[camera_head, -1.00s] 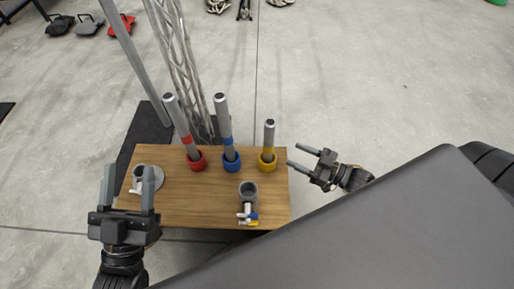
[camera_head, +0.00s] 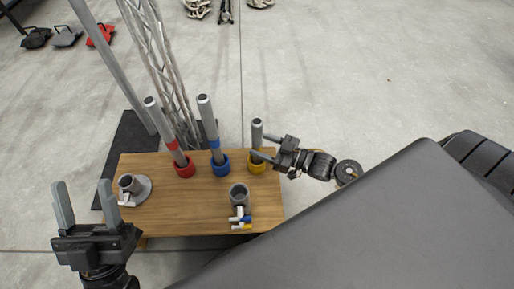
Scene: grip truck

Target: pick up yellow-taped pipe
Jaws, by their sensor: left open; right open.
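The yellow-taped pipe (camera_head: 257,133) stands upright in a yellow ring holder (camera_head: 256,167) at the back right of the wooden table. My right gripper (camera_head: 256,146) is open, with its fingers at the pipe from the right, one finger on the near side and one on the far side as far as I can see. Whether the fingers touch the pipe I cannot tell. My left gripper (camera_head: 83,204) is open and empty at the table's left front corner.
The wooden table (camera_head: 185,210) also holds a red-taped pipe (camera_head: 164,131), a blue-taped pipe (camera_head: 209,125), a grey clamp socket (camera_head: 239,197) and a round-based socket (camera_head: 131,188). A metal truss (camera_head: 160,70) stands behind. A large dark panel (camera_head: 340,230) fills the lower right.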

